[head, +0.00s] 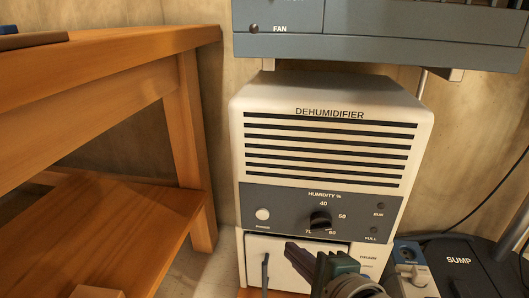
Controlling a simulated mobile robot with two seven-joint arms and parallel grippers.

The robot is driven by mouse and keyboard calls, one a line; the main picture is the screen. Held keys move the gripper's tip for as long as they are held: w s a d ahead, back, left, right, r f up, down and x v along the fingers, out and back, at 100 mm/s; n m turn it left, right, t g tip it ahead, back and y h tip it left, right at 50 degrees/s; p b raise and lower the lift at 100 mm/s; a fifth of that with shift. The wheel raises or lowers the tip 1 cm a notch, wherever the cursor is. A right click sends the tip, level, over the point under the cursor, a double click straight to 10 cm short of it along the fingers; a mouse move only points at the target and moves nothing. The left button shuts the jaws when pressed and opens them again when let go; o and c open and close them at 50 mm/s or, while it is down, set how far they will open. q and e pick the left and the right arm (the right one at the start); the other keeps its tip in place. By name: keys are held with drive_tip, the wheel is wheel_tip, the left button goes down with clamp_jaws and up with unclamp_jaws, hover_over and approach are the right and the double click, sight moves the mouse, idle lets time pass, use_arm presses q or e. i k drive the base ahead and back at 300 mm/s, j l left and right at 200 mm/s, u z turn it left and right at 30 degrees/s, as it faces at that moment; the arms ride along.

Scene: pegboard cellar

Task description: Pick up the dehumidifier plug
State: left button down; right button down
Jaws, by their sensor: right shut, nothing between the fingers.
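The white dehumidifier (330,110) stands in the middle of the head view, with dark slats and a grey humidity panel. I cannot make out its plug for certain. My right gripper (292,250) is in front of the dehumidifier's lower white drain front, below the humidity dial (320,220). It is shut and empty. My left gripper is not in view.
A wooden bench (100,75) with a lower shelf (130,225) fills the left side. A grey fan unit (390,35) overhangs the dehumidifier. A dark sump unit (460,275) stands at the lower right, with a black cable (497,205) against the wall.

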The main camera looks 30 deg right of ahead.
sight(419, 276)
drive_tip(key=z, duration=2.05)
